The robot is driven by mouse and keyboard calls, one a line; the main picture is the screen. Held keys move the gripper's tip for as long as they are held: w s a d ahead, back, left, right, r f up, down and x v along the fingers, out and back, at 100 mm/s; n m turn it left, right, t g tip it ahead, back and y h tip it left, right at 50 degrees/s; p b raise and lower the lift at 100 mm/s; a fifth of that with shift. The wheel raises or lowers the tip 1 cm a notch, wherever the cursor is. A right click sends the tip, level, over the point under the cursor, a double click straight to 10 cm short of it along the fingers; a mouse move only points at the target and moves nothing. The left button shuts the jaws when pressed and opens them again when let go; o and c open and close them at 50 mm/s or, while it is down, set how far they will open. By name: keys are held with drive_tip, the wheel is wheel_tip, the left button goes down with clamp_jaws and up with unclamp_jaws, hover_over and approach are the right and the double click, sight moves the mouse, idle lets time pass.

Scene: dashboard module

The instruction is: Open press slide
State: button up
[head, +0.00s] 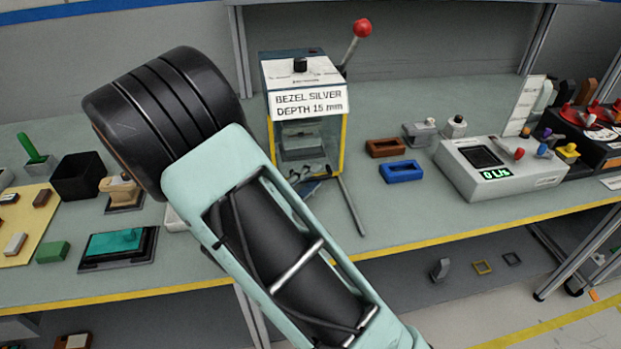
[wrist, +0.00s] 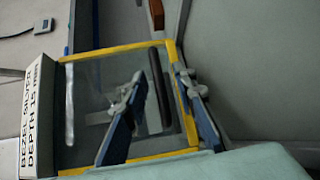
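The press (head: 305,125) is a box with a yellow-edged front, a label reading "BEZEL SILVER DEPTH 15 mm" and a red-ball lever (head: 362,29). In the wrist view its yellow-framed clear front (wrist: 88,105) appears turned sideways, with the label at the left. A dark bar (wrist: 157,85), perhaps the slide's handle, runs along the frame's lower end. My gripper (wrist: 162,88) is open, its two blue-and-grey fingers apart in front of the frame, with the bar appearing between them. Contact cannot be told. In the head view my arm mostly hides the gripper.
Right of the press are a brown bezel (head: 385,147), a blue bezel (head: 401,171) and a grey device with a green display (head: 497,174). At left are a black bin (head: 78,177) and a teal block (head: 115,243). The yellow table edge (head: 445,236) runs along the front.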

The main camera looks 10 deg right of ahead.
drive_tip(key=shift+c, duration=0.2)
clamp_jaws()
idle(0.5)
